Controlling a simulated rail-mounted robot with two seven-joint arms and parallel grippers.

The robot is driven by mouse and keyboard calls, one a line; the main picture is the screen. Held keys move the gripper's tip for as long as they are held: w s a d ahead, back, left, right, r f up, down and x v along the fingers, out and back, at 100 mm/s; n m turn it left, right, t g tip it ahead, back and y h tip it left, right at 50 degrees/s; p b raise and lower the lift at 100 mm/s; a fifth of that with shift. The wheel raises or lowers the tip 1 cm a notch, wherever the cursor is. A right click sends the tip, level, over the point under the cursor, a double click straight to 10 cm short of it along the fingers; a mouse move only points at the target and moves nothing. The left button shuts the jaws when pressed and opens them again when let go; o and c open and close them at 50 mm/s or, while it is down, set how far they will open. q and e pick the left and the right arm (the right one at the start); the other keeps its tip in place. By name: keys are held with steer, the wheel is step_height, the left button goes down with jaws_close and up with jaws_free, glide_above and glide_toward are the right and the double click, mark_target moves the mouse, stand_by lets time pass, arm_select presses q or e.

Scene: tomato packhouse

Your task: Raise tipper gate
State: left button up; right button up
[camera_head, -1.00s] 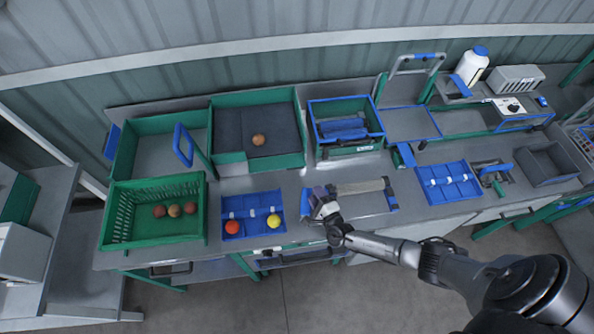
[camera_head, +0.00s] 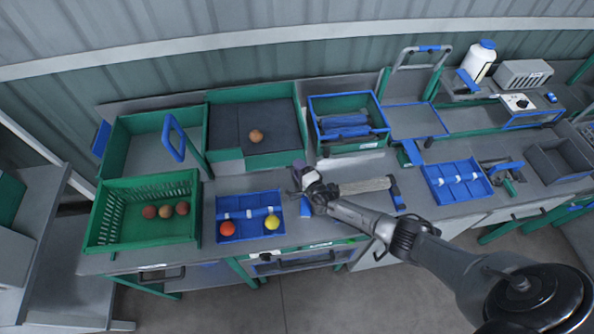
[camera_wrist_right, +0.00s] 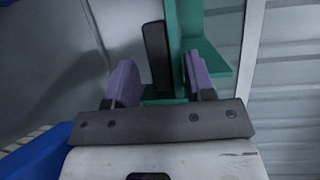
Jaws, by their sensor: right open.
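My right gripper (camera_head: 299,170) is open and empty, just in front of the right front corner of the green-walled tray with a dark padded floor (camera_head: 228,125). In the right wrist view, its purple-padded fingers (camera_wrist_right: 161,82) stand apart, with a dark upright strip (camera_wrist_right: 155,45) and a green post (camera_wrist_right: 190,25) beyond the gap. I cannot tell whether they touch either. One round fruit (camera_head: 256,136) lies on the padded floor. A blue loop handle (camera_head: 168,147) stands up at the left green tray (camera_head: 130,124). Which part is the tipper gate is not clear. My left gripper is out of view.
A green basket (camera_head: 100,235) holds several fruits. A blue divided tray (camera_head: 250,203) holds a red and a yellow ball. A blue-rimmed green crate (camera_head: 345,147) stands right of the padded tray. A pale bar (camera_head: 364,186) lies close to my right gripper.

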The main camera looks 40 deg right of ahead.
steer(key=shift+w+d+b, duration=0.1)
steer(key=shift+w+b, duration=0.2)
steer(key=shift+w, duration=0.35)
steer(key=shift+c, duration=0.3)
steer(key=shift+c, duration=0.7)
steer(key=shift+f, duration=0.2)
steer(key=c, duration=0.5)
steer(key=shift+s+p, duration=0.1)
steer(key=shift+p, duration=0.35)
